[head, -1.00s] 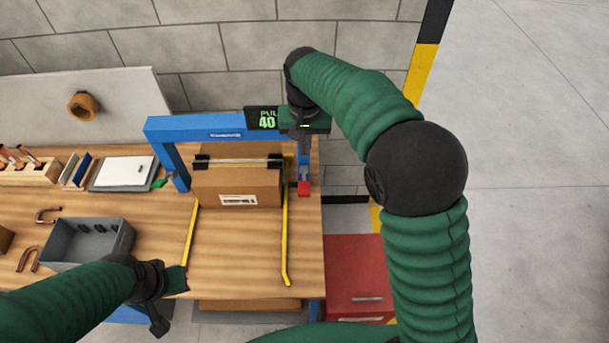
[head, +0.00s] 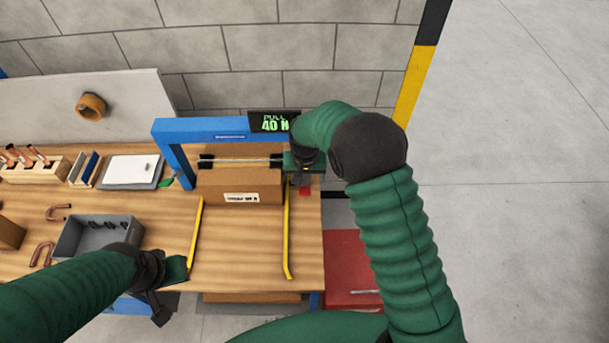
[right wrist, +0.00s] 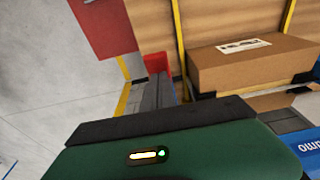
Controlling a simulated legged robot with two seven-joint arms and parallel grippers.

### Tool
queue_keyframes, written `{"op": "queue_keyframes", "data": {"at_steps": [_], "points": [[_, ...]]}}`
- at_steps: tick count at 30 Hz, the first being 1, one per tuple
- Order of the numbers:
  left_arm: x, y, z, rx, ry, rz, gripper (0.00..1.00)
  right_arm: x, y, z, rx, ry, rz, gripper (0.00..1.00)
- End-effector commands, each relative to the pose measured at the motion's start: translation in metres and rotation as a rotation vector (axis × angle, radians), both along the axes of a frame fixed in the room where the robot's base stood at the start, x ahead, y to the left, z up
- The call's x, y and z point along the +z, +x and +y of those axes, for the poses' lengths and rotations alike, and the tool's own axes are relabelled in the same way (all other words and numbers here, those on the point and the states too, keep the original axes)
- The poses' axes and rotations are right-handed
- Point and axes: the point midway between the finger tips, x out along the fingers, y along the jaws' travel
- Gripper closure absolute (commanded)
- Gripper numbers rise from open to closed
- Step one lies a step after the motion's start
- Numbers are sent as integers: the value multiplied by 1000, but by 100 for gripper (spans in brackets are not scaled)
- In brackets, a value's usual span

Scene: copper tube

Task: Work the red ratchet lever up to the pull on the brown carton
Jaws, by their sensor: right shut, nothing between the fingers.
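The brown carton (head: 235,181) with a white label sits under the blue frame (head: 210,130); it also shows in the right wrist view (right wrist: 250,66). The red end of the ratchet lever (head: 305,191) shows just below my right gripper (head: 304,178), at the frame's right side. In the right wrist view, the red lever end (right wrist: 156,61) is just beyond the grey fingers (right wrist: 158,88). My right gripper is shut and empty; whether it touches the lever is unclear. My left gripper (head: 161,308) is over the bench's front edge; its fingers are unclear.
A dark display (head: 272,122) on the frame shows green text, apparently PULL 40 N. Yellow strips (head: 287,230) lie on the wooden bench (head: 245,245) beside the carton. A grey bin (head: 80,240) and copper tubes stand left. A red cabinet (head: 350,270) is at right.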

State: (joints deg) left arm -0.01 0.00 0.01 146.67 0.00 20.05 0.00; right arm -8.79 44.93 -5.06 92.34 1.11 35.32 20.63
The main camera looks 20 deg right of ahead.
Motion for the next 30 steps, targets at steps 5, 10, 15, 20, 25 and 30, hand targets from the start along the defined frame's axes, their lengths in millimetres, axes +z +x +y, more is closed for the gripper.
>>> {"op": "queue_keyframes", "data": {"at_steps": [5, 10, 15, 20, 25, 30], "points": [[0, 0, 0, 0, 0, 0, 100, -3, -1, 0, 0, 0, 1, 100], [0, 0, 0, 0, 0, 0, 100, -3, -1, 1, 0, 0, 0, 100], [-8, 0, 0, 0, 0, 0, 100, -7, -3, 2, 2, -6, -22, 100], [-20, 0, 0, 0, 0, 0, 100, -13, -6, 2, 2, -19, -63, 100], [-43, 0, 0, 0, 0, 0, 100, -26, -12, 5, 4, -41, -140, 100], [-67, 0, 0, 0, 0, 1, 100, -39, -18, 7, 5, -72, -249, 100]]}}
